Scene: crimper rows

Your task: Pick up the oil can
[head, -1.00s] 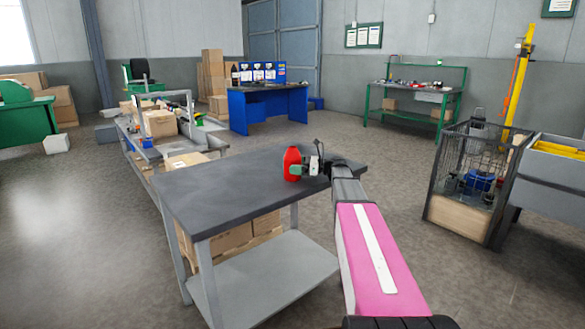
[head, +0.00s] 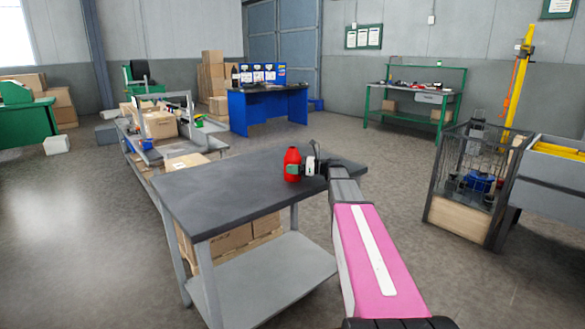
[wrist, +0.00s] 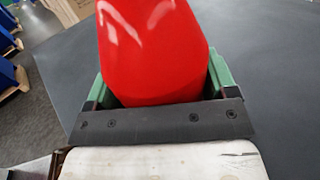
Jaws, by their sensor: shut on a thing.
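The oil can (head: 292,158) is a red bottle-like can with a dark top. It stands upright on the dark top of the grey table (head: 225,195), near its right end. My gripper (head: 293,170) reaches it from the right, low on its body. In the wrist view the red can (wrist: 155,50) fills the middle, between the two green fingers of my gripper (wrist: 155,88). The gripper is shut on the can. The fingertips are hidden behind the can in the wrist view. I cannot tell any gap between can and tabletop.
The rest of the tabletop is bare. Cardboard boxes (head: 230,238) sit below it. A wire cage bin (head: 470,185) stands to the right, a blue desk (head: 268,108) and a green workbench (head: 415,97) behind. Open floor lies between them.

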